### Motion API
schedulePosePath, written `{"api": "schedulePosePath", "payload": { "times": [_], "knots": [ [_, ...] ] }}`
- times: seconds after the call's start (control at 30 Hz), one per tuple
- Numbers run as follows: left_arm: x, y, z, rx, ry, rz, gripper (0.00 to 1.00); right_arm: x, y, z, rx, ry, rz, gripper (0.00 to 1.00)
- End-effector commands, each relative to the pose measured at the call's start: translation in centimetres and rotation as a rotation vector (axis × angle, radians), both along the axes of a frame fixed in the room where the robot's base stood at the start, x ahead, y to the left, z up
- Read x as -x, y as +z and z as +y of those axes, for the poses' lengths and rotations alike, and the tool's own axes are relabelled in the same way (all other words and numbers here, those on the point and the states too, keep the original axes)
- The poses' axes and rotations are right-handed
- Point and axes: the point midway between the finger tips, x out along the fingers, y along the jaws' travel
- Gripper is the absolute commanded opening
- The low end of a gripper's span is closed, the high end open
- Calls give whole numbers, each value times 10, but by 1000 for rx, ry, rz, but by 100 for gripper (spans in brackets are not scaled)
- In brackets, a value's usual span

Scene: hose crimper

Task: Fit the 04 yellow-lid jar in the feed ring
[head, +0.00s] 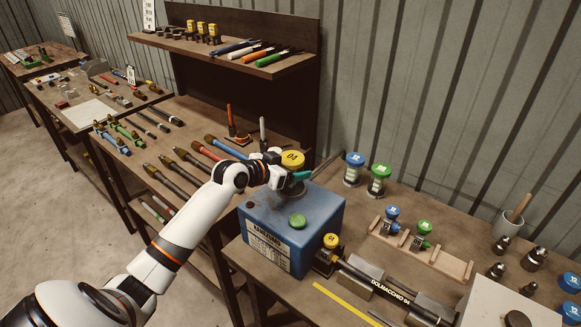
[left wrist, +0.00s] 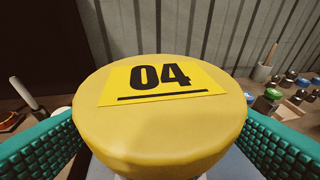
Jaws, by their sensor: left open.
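The yellow-lid jar (head: 292,160), labelled 04, stands upright on top of the blue crimper machine (head: 292,232). Its lid (left wrist: 160,130) fills the middle of the left wrist view. My left gripper (head: 290,181) is open at the jar, with a teal finger pad on each side of the lid in the left wrist view. I cannot tell whether the pads touch it. The jar's lower part and the feed ring are mostly hidden by the gripper, so I cannot tell how the jar is seated. My right gripper is not in view.
A blue-lid jar (head: 354,168) and a green-lid jar (head: 379,179) stand behind the machine to the right. A wooden rack (head: 420,252) holds small blue and green fittings. A hose labelled Dolmacchio 04 (head: 392,290) lies in front. A shelf (head: 225,52) stands at the back left.

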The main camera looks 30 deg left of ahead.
Motion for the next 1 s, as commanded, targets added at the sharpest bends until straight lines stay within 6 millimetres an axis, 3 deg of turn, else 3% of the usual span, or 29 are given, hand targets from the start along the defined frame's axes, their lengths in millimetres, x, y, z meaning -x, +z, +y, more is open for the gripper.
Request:
{"api": "schedulePosePath", "payload": {
  "times": [0.17, 0.27, 0.7, 1.0],
  "knots": [
    [0, 6, 0, 0, 0, -1, 78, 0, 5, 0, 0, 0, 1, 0],
    [12, 5, 3, -2, 1, 2, 78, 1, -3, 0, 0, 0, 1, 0],
    [91, 37, 22, -2, -1, 2, 78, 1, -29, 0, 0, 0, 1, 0],
    [109, 48, 25, -1, -1, 0, 78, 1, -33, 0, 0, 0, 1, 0]
  ]
}}
